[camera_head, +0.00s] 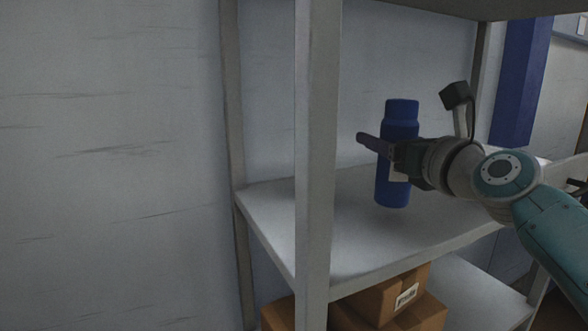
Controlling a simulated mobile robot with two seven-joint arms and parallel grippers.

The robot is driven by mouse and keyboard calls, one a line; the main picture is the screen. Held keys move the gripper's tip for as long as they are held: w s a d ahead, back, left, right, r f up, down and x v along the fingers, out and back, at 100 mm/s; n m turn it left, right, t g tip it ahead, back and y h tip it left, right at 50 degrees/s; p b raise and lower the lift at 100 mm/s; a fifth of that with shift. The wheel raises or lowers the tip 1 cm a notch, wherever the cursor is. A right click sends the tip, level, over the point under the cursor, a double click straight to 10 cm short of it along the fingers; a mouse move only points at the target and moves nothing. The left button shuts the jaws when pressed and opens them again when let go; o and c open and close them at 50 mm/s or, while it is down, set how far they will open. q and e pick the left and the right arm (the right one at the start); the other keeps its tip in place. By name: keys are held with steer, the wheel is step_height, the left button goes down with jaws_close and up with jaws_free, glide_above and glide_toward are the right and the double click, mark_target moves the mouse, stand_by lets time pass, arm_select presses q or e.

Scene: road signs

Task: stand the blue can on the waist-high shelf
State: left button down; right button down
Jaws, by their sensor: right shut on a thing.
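The blue can (392,190) is upright, bottle-shaped with a narrower cap, over the bare grey waist-high shelf (350,235). My right gripper (377,145) comes in from the right and is shut around the can's middle. A pale label shows partly beside the fingers. The can's base appears at or just above the shelf surface; I cannot tell whether it touches. My left gripper is not in view.
A grey upright post (317,150) stands at the shelf's front left corner. Cardboard boxes (395,300) sit on the level below. Another shelf board (490,8) is overhead. The shelf around the can looks clear.

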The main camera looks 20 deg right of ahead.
steer(key=shift+f+b, duration=0.65)
steer(key=shift+f, duration=0.9)
steer(key=shift+f, duration=0.15)
steer(key=shift+c, duration=0.2)
jaws_free()
steer(key=shift+r, duration=0.2)
steer(key=s, duration=0.3)
steer(key=s+p, duration=0.1)
steer(key=s, duration=0.3)
steer(key=s+a+p, duration=0.1)
steer(key=s, duration=0.3)
steer(key=shift+f, duration=0.15)
steer(key=shift+s, duration=0.5)
